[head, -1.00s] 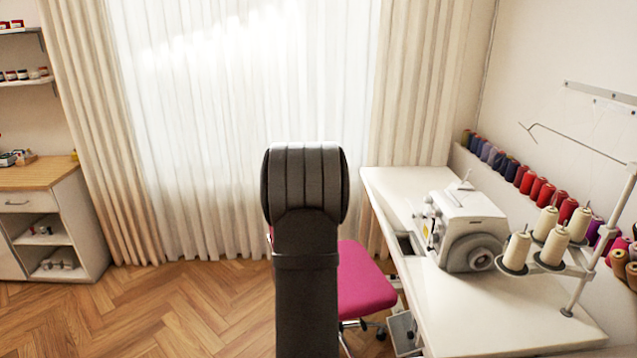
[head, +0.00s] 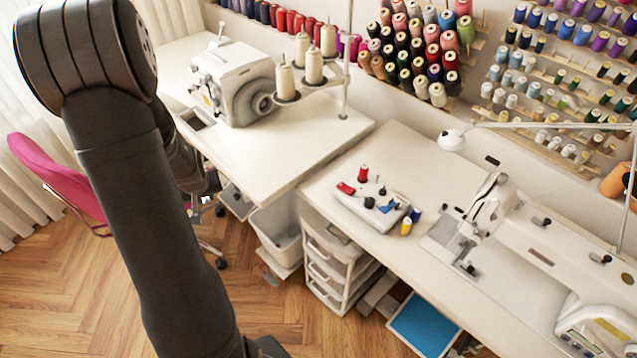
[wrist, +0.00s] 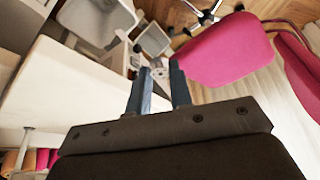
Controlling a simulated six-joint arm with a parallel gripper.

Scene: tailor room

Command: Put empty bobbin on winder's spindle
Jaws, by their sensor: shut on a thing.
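My gripper (wrist: 160,78) shows in the wrist view with two blue fingers a small gap apart. It is shut on a small pale thing (wrist: 159,73) between the fingertips, probably the bobbin; its shape is hard to make out. In the head view my arm rises at the left and the gripper is out of sight. A low white block (head: 355,212) with small red, dark and blue pieces and an upright red spool (head: 363,174) stands on the right-hand table; it may be the winder. I cannot make out its spindle. The gripper is apart from it.
A white overlock machine (head: 237,75) with cone spools stands on the left table (head: 270,150). A sewing machine (head: 490,205) stands right of the block, with blue and yellow spools (head: 406,225) between them. Drawers (head: 330,265) stand below. A pink chair (wrist: 225,50) is close to the gripper.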

